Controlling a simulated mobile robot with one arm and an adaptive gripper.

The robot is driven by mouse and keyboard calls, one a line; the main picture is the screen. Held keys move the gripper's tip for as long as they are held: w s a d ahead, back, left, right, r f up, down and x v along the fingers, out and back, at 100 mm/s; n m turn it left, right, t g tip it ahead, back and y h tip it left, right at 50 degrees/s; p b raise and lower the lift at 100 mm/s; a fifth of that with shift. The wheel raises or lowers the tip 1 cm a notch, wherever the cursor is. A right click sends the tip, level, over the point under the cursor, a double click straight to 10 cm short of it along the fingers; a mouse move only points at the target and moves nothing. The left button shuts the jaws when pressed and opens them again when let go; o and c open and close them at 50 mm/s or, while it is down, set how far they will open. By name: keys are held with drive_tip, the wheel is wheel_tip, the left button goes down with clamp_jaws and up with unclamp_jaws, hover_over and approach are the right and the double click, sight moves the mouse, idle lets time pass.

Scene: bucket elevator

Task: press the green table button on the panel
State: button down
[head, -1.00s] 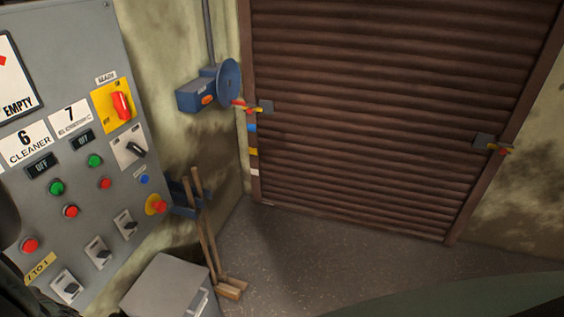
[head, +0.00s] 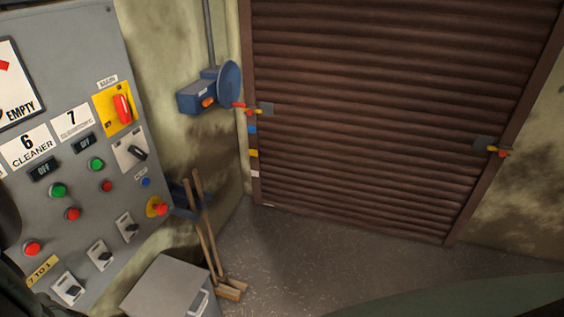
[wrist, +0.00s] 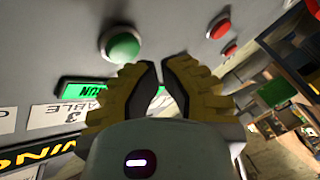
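In the wrist view, the green table button (wrist: 123,45) is a domed green button in a pale ring on the grey panel (wrist: 165,22). It sits up and left of my gripper's tips (wrist: 161,74). A lit green display (wrist: 85,90) reading RUN is beside the button, with a white label (wrist: 68,114) reading 3 and TABLE beyond it. The head view does not show my gripper or this button.
A red button (wrist: 219,27) lies right of the green one in the wrist view. In the head view, the panel's columns 6 and 7 carry other green buttons (head: 59,190), red buttons and switches. A grey box (head: 165,287) stands below, near open floor (head: 320,250).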

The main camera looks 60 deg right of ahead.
drive_tip(key=s, duration=0.1)
drive_tip(key=s+d+p, duration=0.1)
drive_tip(key=s, duration=0.2)
drive_tip(key=shift+s+d+p, duration=0.25)
drive_tip(key=shift+s+p, duration=0.05)
drive_tip(key=shift+s, duration=0.05)
drive_tip(key=shift+r, duration=0.1)
idle(0.7)
